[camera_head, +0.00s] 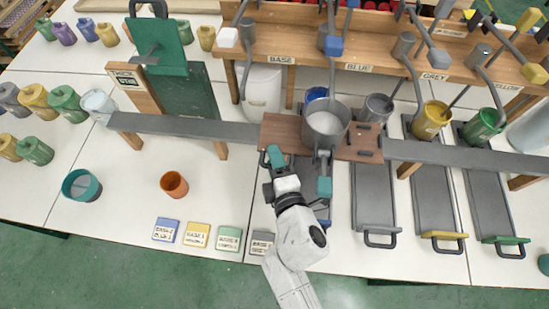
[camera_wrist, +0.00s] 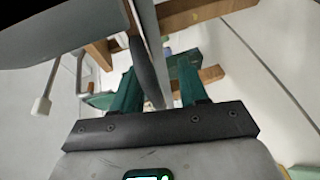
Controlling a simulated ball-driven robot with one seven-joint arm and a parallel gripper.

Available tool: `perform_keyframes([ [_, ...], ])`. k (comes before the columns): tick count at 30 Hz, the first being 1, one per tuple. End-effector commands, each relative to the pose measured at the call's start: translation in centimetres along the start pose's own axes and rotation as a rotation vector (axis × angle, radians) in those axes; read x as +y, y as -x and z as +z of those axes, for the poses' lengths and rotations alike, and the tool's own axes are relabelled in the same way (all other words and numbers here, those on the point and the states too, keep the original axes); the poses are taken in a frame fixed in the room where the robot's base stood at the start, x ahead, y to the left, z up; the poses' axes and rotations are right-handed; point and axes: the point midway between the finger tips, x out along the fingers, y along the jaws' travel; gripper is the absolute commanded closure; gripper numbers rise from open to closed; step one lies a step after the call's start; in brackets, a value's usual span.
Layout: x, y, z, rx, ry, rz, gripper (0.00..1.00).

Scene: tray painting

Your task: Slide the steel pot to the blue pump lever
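The steel pot (camera_head: 326,122) stands upright on a brown wooden board (camera_head: 283,131) on the grey rail; its inside looks pale. Its grey side also shows in the wrist view (camera_wrist: 70,35). The pot's handle (camera_wrist: 148,65) points toward me. My gripper (camera_head: 300,172) is in front of the pot, its teal fingers apart. The blue pump lever (camera_head: 333,46) ends in a blue block behind the pot, left of the "BLUE" sign (camera_head: 364,68).
The grey rail (camera_head: 190,127) runs left and right of the board. Levers with white (camera_head: 228,37), grey (camera_head: 438,58) and yellow (camera_head: 535,74) blocks line the shelf. Grey (camera_head: 378,108), yellow (camera_head: 432,120) and green (camera_head: 483,127) pails stand behind the rail on the right.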

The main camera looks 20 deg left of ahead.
Motion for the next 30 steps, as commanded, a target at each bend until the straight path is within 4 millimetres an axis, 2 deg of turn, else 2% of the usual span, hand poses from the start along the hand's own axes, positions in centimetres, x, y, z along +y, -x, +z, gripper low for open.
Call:
perform_keyframes([
  [17,0.2,0.5,0.0,0.0,0.002,0.004,0.61],
  [20,0.2,1.6,0.0,0.0,0.002,0.004,0.61],
  [30,0.0,7.8,0.1,0.0,0.001,0.002,0.61],
])
